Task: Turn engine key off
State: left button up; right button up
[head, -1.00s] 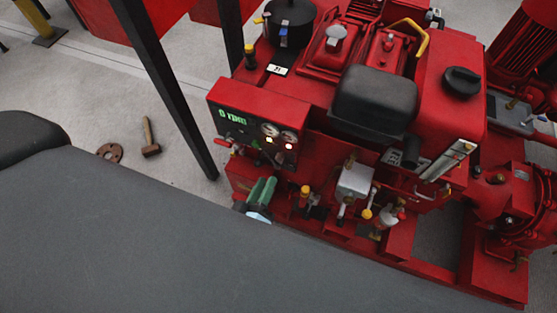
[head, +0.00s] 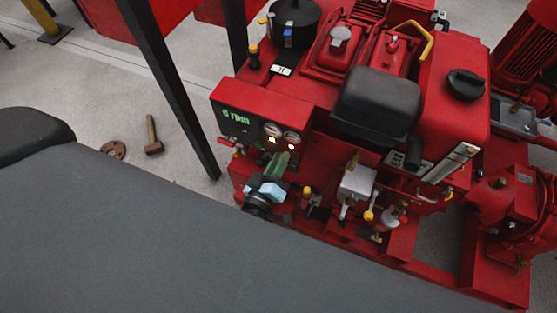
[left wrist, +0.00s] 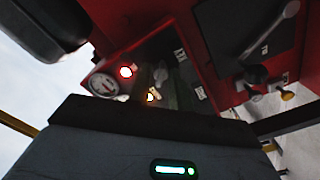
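The red control panel (head: 243,108) of the pumpset has a green "0 rpm" readout, two round gauges and two lit lamps. My left gripper (head: 281,160), with green fingers and a light blue wrist, is at the panel's lower face, just below the lamps. I cannot tell whether it touches the panel or whether its fingers are open or shut. The engine key is not clear in the head view, where the gripper covers that area. The left wrist view shows the panel (left wrist: 121,58) with a gauge, lit lamps and dim green finger shapes. My right gripper is not in view.
The red engine (head: 440,110) with a black box-shaped part (head: 375,103) stands right of the panel. Valves and a grey box (head: 356,182) sit below it. A dark post (head: 170,90) stands left. A hammer (head: 153,135) and brown flange (head: 113,150) lie on the floor.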

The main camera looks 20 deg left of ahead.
pick_arm(q)
grip_shut()
jog(key=shift+n, duration=0.3)
jog(key=n+b, duration=0.1)
jog(key=n, duration=0.3)
jog(key=n+b, duration=0.1)
jog(key=n, duration=0.3)
jog(key=shift+a+f+b, duration=0.1)
jog(key=shift+f+b, duration=0.1)
jog(key=shift+b, duration=0.2)
jog(key=shift+n, duration=0.3)
jog(key=shift+o, duration=0.9)
grip_release()
jog(key=shift+o, duration=0.2)
